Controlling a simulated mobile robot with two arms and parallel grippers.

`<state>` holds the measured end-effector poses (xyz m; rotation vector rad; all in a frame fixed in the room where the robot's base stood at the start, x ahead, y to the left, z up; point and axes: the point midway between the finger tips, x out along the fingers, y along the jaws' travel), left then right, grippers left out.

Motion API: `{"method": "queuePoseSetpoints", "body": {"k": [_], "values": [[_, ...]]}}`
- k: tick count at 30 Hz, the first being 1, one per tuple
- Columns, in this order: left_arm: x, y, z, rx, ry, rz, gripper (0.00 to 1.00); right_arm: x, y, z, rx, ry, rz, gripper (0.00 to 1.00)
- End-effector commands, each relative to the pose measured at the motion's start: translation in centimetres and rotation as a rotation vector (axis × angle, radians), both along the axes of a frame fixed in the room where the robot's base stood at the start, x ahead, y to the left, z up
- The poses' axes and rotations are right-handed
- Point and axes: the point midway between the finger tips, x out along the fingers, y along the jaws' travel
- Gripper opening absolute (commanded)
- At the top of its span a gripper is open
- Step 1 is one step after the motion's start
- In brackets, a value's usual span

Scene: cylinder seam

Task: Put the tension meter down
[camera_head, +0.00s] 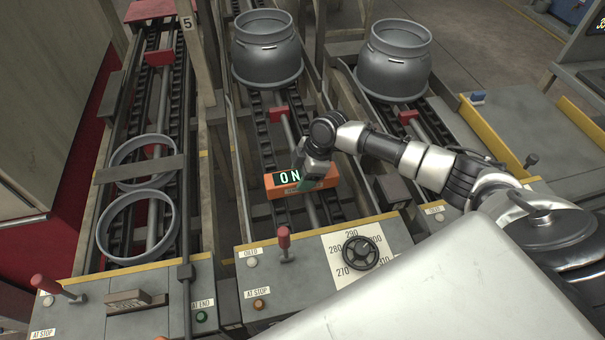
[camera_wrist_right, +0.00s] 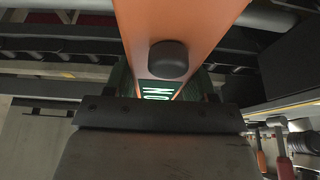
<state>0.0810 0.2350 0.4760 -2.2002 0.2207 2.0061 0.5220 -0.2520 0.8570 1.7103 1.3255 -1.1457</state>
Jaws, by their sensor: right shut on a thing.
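The tension meter (camera_head: 277,188) is an orange box whose dark display reads "ON" in green letters. In the head view it is over the middle conveyor lane, just behind the middle control panel. My right gripper (camera_head: 313,178) is shut on its right part. In the right wrist view the orange body (camera_wrist_right: 190,25) with a dark round knob fills the top middle, between the jaws of my right gripper (camera_wrist_right: 165,90). I cannot tell whether the meter touches anything beneath it. My left gripper is not in view.
The middle panel (camera_head: 315,262) has a red lever (camera_head: 284,242) and a black handwheel (camera_head: 360,252) on a numbered dial. Grey cylinders stand behind on the middle lane (camera_head: 266,50) and right lane (camera_head: 394,62). Two grey rings (camera_head: 137,227) lie on the left lane.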

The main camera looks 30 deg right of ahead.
Motion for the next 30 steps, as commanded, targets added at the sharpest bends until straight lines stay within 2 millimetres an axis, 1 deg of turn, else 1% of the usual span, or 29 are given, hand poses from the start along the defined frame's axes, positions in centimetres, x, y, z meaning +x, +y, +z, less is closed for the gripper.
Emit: {"method": "queuePoseSetpoints", "body": {"k": [3, 13, 14, 18, 26, 28, 30], "values": [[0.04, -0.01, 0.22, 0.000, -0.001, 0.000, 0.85, 0.07, -0.02, -0.69, 0.000, -0.003, -0.001, 0.23], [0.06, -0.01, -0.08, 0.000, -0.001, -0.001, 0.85, 0.06, -0.03, -1.11, 0.000, -0.002, 0.000, 0.22], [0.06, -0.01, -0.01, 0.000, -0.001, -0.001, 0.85, 0.02, -0.06, -1.11, -0.001, -0.002, 0.000, 0.58], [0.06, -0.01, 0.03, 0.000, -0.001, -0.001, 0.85, 0.02, -0.06, -1.05, 0.000, -0.001, 0.001, 0.80], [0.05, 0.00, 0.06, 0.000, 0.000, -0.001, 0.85, 0.04, -0.05, -0.97, -0.001, -0.002, 0.000, 0.81], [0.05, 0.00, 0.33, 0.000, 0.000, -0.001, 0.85, 0.05, -0.06, -0.59, -0.001, -0.002, 0.000, 0.81], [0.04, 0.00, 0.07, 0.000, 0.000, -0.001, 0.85, 0.02, -0.33, -0.18, 0.000, -0.003, 0.000, 0.81]]}}
